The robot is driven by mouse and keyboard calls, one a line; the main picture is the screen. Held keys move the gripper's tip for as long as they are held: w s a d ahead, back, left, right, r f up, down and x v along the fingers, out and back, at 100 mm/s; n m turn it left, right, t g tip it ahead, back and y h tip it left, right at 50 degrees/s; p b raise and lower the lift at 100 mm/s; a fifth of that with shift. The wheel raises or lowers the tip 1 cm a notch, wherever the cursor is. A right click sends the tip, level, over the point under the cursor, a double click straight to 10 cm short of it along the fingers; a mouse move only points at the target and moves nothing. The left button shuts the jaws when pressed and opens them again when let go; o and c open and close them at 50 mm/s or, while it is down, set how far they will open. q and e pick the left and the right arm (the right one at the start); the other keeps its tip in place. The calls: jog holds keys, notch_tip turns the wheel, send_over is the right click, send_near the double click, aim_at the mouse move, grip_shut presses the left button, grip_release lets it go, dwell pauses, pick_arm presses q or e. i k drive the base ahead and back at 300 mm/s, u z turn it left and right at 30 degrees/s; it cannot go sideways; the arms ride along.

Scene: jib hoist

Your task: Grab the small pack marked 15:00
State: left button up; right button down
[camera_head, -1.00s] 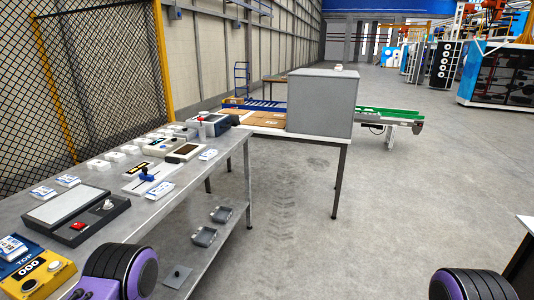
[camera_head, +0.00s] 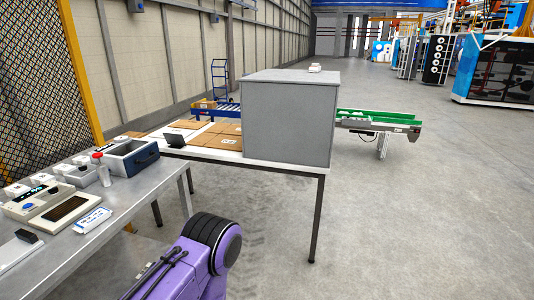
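No marking 15:00 can be read in this view. A small white pack with blue print (camera_head: 93,220) lies flat near the right edge of the steel bench (camera_head: 150,200); its print is too small to read. Small white items (camera_head: 314,67) rest on top of the grey box (camera_head: 290,115), also unreadable. One purple and black arm link of mine shows at the bottom centre, in front of the bench's right side. Neither gripper is in view.
A white-topped table (camera_head: 205,153) carries flat cartons (camera_head: 222,131) and the grey box. A green conveyor (camera_head: 375,116) stands behind. Floor on the right is clear.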

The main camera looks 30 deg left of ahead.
aim_at(86, 225)
jog(key=u, duration=0.25)
jog(key=i, duration=1.05)
jog(key=u, duration=1.45)
jog(key=i, duration=0.8)
jog(key=u, duration=0.85)
